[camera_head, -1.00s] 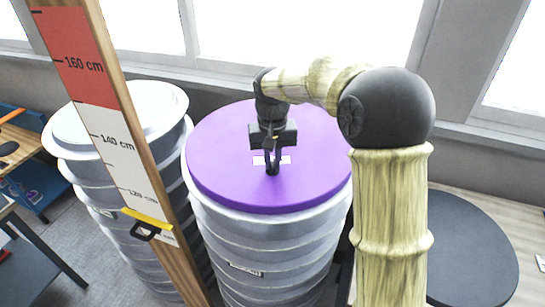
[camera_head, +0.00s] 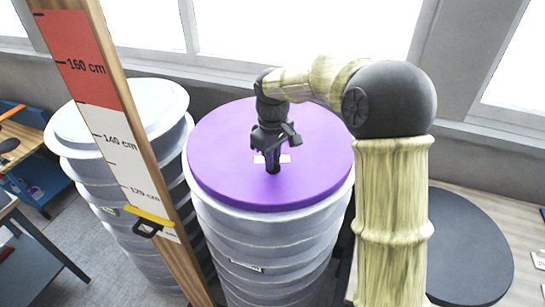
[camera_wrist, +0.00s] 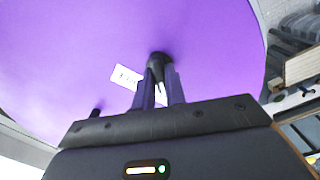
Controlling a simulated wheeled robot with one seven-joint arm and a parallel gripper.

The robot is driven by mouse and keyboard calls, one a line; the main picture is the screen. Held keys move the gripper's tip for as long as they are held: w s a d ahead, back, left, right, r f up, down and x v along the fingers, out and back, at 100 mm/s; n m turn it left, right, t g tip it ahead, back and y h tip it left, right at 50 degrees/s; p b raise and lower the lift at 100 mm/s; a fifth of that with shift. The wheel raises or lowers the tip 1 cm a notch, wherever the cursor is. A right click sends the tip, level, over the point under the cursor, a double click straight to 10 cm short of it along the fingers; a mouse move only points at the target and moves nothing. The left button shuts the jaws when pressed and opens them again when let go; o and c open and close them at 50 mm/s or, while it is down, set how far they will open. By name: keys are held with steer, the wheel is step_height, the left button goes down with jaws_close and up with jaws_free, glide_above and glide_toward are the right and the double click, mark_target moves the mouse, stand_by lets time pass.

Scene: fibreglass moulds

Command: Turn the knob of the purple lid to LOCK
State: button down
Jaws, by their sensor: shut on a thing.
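The purple lid (camera_head: 225,150) lies flat on top of a tall grey ribbed drum (camera_head: 262,235). In the wrist view the lid (camera_wrist: 60,60) fills most of the picture. My gripper (camera_head: 272,166) points down at the lid's middle. In the wrist view its fingers (camera_wrist: 158,85) are shut on a small black knob (camera_wrist: 158,60). A white label (camera_wrist: 126,77) lies beside the knob, partly hidden by the fingers; its lettering is too small to read. A small black peg (camera_wrist: 96,113) stands on the lid at the lower left.
A second grey drum with a pale lid (camera_head: 150,105) stands at the left. A wooden height post (camera_head: 125,160) with a yellow slider (camera_head: 148,217) rises in front, between the drums. A black round top (camera_head: 470,250) is at the right. Windows are behind.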

stand_by(0.4)
steer(key=c, duration=1.4)
jaws_free()
steer(key=shift+c, duration=0.2)
step_height(320, 180, up, 18)
steer(key=b, duration=0.2)
steer(key=shift+f+b, duration=0.25)
steer(key=shift+b, duration=0.05)
steer(key=shift+s+f, duration=0.1)
steer(key=shift+s, duration=0.05)
